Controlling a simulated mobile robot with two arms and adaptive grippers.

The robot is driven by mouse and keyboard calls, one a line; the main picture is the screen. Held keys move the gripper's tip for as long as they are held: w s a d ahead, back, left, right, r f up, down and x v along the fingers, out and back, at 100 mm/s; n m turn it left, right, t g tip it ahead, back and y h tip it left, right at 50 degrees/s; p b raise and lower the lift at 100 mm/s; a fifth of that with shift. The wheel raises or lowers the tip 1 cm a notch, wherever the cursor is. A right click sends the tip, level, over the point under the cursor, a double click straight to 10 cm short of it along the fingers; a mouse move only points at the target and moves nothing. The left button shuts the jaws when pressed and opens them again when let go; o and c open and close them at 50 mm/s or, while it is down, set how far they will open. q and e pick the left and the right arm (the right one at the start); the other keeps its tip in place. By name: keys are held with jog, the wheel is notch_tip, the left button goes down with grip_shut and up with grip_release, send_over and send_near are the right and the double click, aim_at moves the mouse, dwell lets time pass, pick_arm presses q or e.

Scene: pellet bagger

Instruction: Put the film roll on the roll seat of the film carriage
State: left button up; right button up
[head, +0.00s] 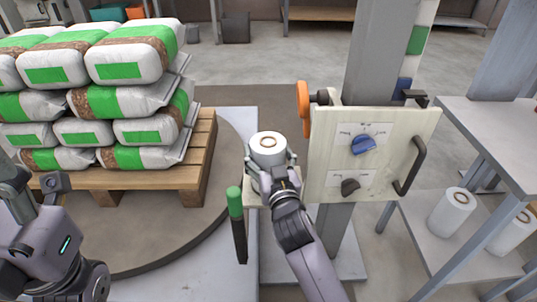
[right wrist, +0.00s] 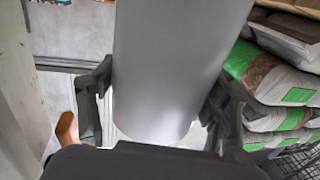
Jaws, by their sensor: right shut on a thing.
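The white film roll (head: 268,146) stands upright between the fingers of my right gripper (head: 270,162), left of the control panel. In the right wrist view the roll (right wrist: 172,65) fills the middle, with the gripper's dark fingers (right wrist: 160,110) on both sides of it. The film carriage appears to be the cream box (head: 330,185) on the grey column. A pale plate (head: 256,196), possibly its roll seat, shows partly below the gripper; I cannot tell whether the roll touches it. Part of my left arm shows at the lower left; its fingers are not clear.
A pallet (head: 185,165) of stacked bags stands on the round turntable (head: 215,205) at left. A green-topped post (head: 236,215) rises just left of my right gripper. The panel has an orange handle (head: 303,108) and a black handle (head: 411,165). Spare rolls (head: 452,212) stand on the right shelf.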

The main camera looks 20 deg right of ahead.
jog(key=o, duration=1.3)
jog(key=shift+f, duration=0.1)
